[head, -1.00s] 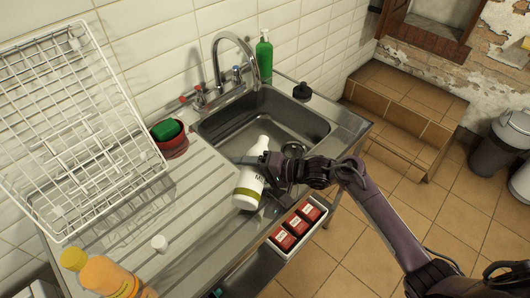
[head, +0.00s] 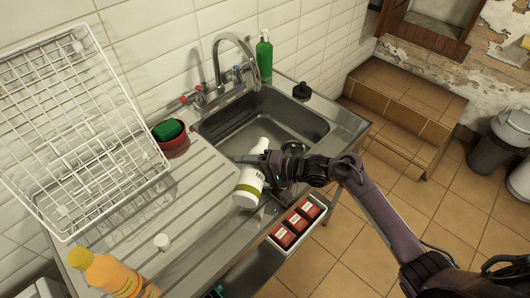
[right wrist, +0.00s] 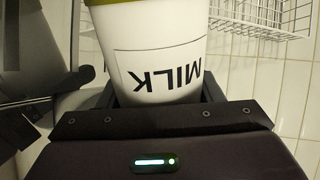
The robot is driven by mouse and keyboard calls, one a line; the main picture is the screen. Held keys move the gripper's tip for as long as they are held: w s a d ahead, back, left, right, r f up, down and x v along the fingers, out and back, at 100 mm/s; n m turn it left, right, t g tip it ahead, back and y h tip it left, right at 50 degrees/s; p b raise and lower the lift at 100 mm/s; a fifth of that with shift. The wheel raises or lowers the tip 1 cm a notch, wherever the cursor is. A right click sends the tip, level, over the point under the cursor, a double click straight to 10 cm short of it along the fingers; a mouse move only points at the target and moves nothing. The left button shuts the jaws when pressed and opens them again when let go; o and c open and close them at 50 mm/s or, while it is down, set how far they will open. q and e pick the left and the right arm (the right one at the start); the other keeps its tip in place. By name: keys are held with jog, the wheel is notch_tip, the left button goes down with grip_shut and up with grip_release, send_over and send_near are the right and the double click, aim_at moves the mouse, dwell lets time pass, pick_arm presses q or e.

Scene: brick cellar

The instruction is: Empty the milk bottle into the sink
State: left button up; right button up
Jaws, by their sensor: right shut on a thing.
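The white milk bottle (head: 249,186) with a green band is in my right gripper (head: 262,172), which is shut on it. The bottle is tilted, its neck pointing up and toward the basin in the head view. It is over the near edge of the sink (head: 222,126), beside the drainboard. In the right wrist view the bottle (right wrist: 160,50) fills the jaws, and its MILK lettering appears upside down. The bottle's mouth is too small to make out. The sink basin looks empty of objects. My left gripper is not in view.
A white wire rack (head: 80,135) stands on the drainboard at left. A red pot with a green sponge (head: 170,134), a white cap (head: 161,242) and an orange bottle (head: 112,276) are nearby. The chrome tap (head: 216,62) and green bottle (head: 264,56) stand behind the basin.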

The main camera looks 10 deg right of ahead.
jog(key=shift+w+m+p, duration=0.1)
jog(key=shift+m+p, duration=0.6)
jog(key=shift+p, duration=0.2)
dwell(1.6)
jog(key=shift+w+d+m+g+y+p, duration=0.15)
jog(key=shift+w+m+g+y+p, duration=0.15)
jog(key=shift+m+g+p, duration=0.25)
dwell(1.0)
